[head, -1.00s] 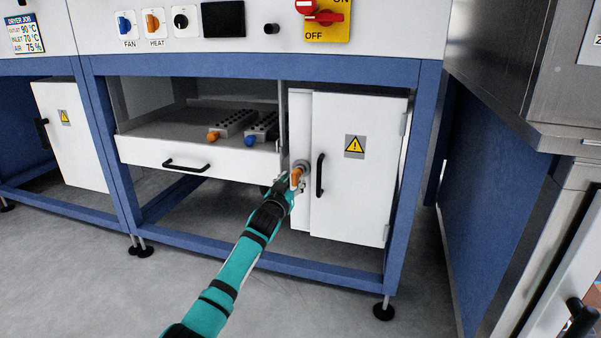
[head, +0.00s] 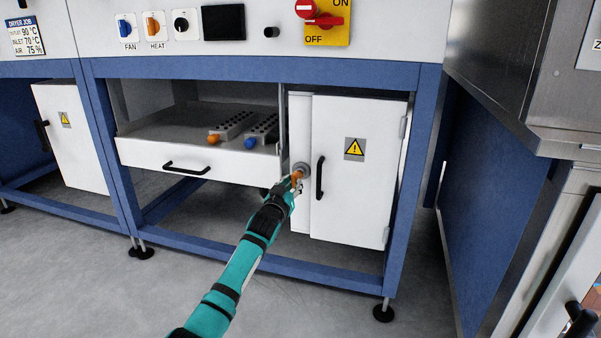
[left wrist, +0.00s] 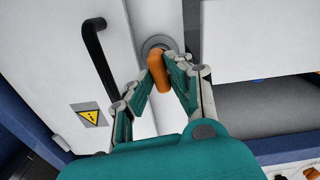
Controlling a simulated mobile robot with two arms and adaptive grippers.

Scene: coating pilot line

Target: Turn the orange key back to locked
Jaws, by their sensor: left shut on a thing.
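The orange key (head: 297,174) sits in a round grey lock (head: 302,167) on the white cabinet, left of its black door handle. In the left wrist view the orange key (left wrist: 158,72) stands out from the round lock (left wrist: 158,46). My left gripper (head: 292,184) is at the key, with its two fingers (left wrist: 160,80) closed on either side of it. The fingers hide part of the key in the head view. My right gripper is in neither view.
The white cabinet door (head: 362,160) is closed, with a black handle (head: 320,177) close beside the lock. An open drawer (head: 200,160) to the left has grey blocks with an orange and a blue key-like end on its top. A blue frame (head: 250,68) surrounds these. The floor below is clear.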

